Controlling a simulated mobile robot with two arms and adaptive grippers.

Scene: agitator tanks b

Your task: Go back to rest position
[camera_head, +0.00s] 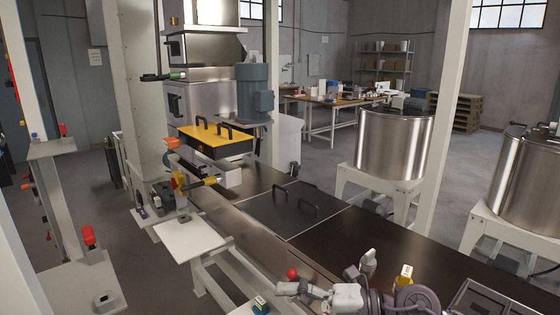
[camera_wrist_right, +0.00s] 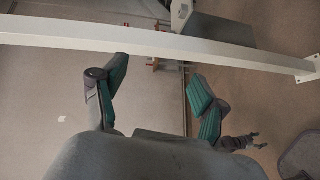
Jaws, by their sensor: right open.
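My right gripper (camera_wrist_right: 158,78) shows in the right wrist view, with its two teal-padded fingers spread wide apart. Nothing is between the fingers. A white beam (camera_wrist_right: 150,42) crosses behind and above the fingertips, and I cannot tell how far away it is. I make out neither gripper clearly in the head view.
A dark bench top (camera_head: 330,235) with a handled lid runs through the head view. A yellow-topped box (camera_head: 215,138) and a motor (camera_head: 254,95) stand behind it. Steel tanks (camera_head: 393,145) stand at right. Valves and fittings (camera_head: 345,296) crowd the bottom edge.

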